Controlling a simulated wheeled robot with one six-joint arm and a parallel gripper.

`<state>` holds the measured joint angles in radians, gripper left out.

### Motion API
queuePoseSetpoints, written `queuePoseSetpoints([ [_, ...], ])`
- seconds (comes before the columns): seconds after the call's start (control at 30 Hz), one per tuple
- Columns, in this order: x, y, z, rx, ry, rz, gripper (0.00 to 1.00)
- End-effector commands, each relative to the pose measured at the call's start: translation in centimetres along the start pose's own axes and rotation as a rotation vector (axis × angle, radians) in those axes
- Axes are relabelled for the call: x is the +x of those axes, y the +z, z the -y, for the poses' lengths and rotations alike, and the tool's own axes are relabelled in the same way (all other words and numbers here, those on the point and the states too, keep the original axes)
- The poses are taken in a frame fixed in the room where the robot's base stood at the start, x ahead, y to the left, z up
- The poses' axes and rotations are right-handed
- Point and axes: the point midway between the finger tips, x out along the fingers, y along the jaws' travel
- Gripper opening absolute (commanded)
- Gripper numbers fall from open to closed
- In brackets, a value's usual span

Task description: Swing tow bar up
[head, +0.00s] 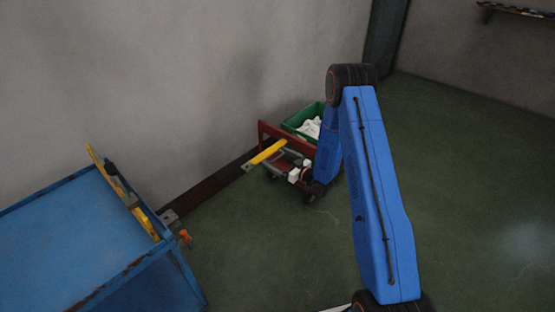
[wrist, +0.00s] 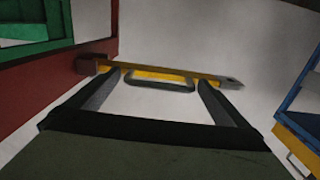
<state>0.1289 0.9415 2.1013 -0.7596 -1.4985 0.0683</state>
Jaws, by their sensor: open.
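The yellow tow bar (head: 268,152) sticks out to the left from a red cart (head: 268,130), with a grey end piece at its tip. In the wrist view the tow bar (wrist: 215,78) runs across, from a brown block on the red cart (wrist: 95,20) to its grey tip at right. A dark loop handle (wrist: 160,87) shows at the middle of the bar. My gripper (wrist: 158,80) is open and empty, its fingertips close to the bar on either side of the loop. I cannot tell whether they touch it.
A green crate (head: 290,122) with white cloth sits on the red cart. A blue cart (head: 80,240) with its own yellow bar (head: 152,222) stands at left, an orange piece (head: 185,238) beside it. The wall is close behind; the green floor at right is clear.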

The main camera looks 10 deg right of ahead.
Motion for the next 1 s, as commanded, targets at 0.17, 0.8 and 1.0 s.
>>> queuePoseSetpoints([
  [0.17,0.4,0.0,0.0,0.0,0.0,0.0,1.0],
  [0.8,0.3,-0.3,0.0,0.02,0.0,-0.001,0.47],
  [1.0,0.3,-1.5,-0.1,0.103,0.0,-0.003,0.47],
])
